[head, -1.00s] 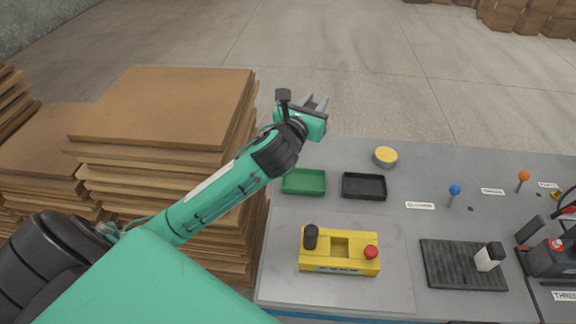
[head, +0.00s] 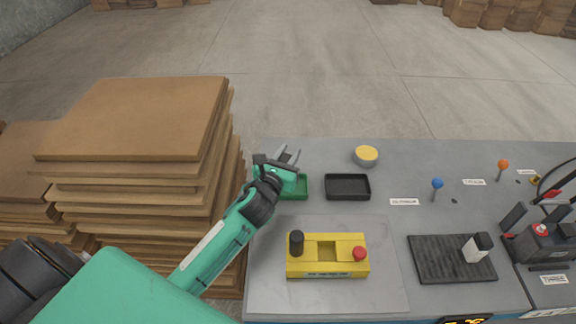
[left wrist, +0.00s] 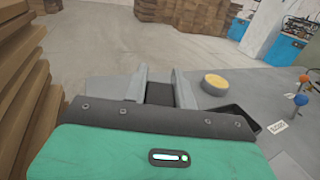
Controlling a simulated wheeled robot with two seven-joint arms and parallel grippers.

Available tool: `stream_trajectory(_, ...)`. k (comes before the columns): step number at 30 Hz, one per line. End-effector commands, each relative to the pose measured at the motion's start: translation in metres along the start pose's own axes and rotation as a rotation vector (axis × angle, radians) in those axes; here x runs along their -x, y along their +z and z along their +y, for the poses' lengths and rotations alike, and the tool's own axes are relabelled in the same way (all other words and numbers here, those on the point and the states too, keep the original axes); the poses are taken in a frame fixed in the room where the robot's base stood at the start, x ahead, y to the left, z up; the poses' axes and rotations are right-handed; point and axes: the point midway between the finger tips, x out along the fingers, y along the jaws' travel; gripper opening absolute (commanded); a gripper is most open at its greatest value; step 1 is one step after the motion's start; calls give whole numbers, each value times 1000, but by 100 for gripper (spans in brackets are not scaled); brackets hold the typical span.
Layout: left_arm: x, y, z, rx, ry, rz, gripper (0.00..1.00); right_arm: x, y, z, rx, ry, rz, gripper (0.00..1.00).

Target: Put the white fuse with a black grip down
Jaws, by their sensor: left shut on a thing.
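A white block with a black top (head: 478,248), matching the fuse's look, stands on the black ribbed mat (head: 430,262) at the right, well away from this gripper. My right gripper is not in view.
A black tray (head: 348,195) lies right of the green one, with a round yellow-topped thing (head: 366,156) behind. A yellow box (head: 327,268) with a black knob and red button stands in front. Cardboard stacks (head: 140,130) rise at left. Blue (head: 437,184) and orange (head: 503,164) ball-topped pins stand right.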

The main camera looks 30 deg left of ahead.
Motion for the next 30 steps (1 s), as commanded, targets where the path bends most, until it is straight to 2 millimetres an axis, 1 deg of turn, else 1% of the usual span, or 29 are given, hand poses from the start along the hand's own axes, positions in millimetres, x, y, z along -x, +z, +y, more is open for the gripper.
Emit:
stream_trajectory(6,0,-29,0,4,2,4,0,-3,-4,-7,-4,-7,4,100)
stream_trajectory(9,0,-38,0,1,2,2,0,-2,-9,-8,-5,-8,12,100)
stream_trajectory(16,0,-39,0,0,0,0,0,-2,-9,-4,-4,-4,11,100)
stream_trajectory(22,0,-43,0,1,0,1,0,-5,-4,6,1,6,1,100)
stream_trajectory(23,0,-42,0,1,0,1,33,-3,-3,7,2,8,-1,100)
stream_trajectory(24,0,-42,0,1,0,1,40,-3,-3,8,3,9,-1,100)
stream_trajectory(25,0,-42,0,1,0,1,46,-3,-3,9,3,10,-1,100)
stream_trajectory(26,0,-42,0,1,0,1,49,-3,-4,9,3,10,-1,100)
stream_trajectory(30,0,-42,0,1,0,1,49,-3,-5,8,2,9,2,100)
